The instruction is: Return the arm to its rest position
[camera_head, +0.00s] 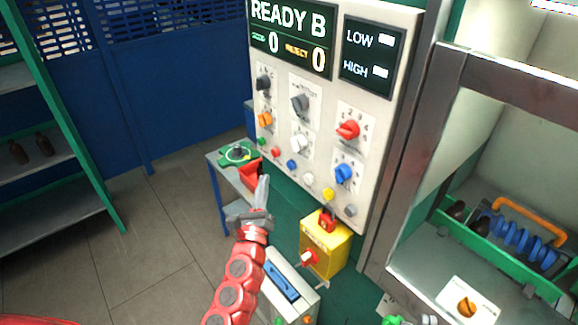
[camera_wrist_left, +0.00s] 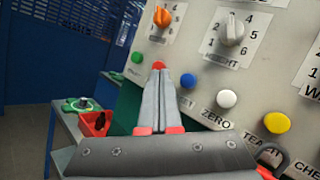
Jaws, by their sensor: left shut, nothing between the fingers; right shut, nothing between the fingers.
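My left arm (camera_head: 238,280), red and segmented, rises from the bottom of the head view. Its left gripper (camera_head: 262,182) is in front of the lower left of a control panel (camera_head: 320,100). In the left wrist view its two grey fingers (camera_wrist_left: 158,68) lie together with nothing between them. My right gripper is not in view.
A yellow box (camera_head: 325,245) with a red knob is below the panel. A bench (camera_head: 222,172) with a red bin (camera_head: 250,174) stands behind the gripper. A metal-framed opening with a green crate (camera_head: 490,250) is at right. Shelves (camera_head: 40,205) with dark bottles are at left.

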